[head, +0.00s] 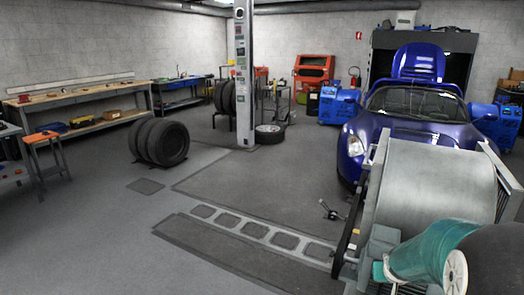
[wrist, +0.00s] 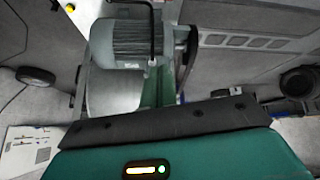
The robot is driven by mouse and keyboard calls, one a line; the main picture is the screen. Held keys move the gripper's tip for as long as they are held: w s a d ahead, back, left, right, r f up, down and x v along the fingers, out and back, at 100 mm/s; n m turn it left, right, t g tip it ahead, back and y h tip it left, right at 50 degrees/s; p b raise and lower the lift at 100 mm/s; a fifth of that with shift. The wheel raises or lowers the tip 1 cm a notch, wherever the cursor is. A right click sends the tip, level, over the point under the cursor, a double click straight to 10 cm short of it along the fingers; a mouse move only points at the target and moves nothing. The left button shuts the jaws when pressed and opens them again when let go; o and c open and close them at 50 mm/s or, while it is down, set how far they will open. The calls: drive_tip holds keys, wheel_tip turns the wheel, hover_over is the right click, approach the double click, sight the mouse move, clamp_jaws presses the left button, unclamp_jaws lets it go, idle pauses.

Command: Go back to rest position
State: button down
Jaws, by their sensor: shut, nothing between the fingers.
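The black front edge of my gripper (wrist: 160,125) spans the lower part of the wrist view, above its teal housing with a lit status light. It is shut and nothing shows held in it. The fingertips cannot be made out clearly. Ahead of it in the wrist view is a grey-green finned motor (wrist: 124,42). In the head view, a teal part of my own arm fills the bottom right corner, in front of the dynamometer. The gripper itself cannot be made out in the head view.
The dynamometer's large grey drum (head: 435,185) stands at the right, before a blue car (head: 412,122). Stacked tyres (head: 158,141) stand left of a grey lift post (head: 243,75). Workbenches line the left wall (head: 75,115). The floor at front left (head: 100,240) is clear.

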drive_tip(key=s+a+r+n+y, duration=0.1)
drive_tip(key=s+a+r, duration=1)
drive_tip(key=a+r, duration=0.25)
drive_tip(key=s+a+r+n+y, duration=0.1)
drive_tip(key=s+a+r+y, duration=0.1)
drive_tip(key=s+a, duration=0.6)
drive_tip(key=s+r, duration=0.1)
drive_tip(key=s, duration=0.4)
drive_tip(key=shift+s+a+n+g, duration=0.3)
drive_tip(key=shift+a+n, duration=0.05)
drive_tip(key=shift+n, duration=0.05)
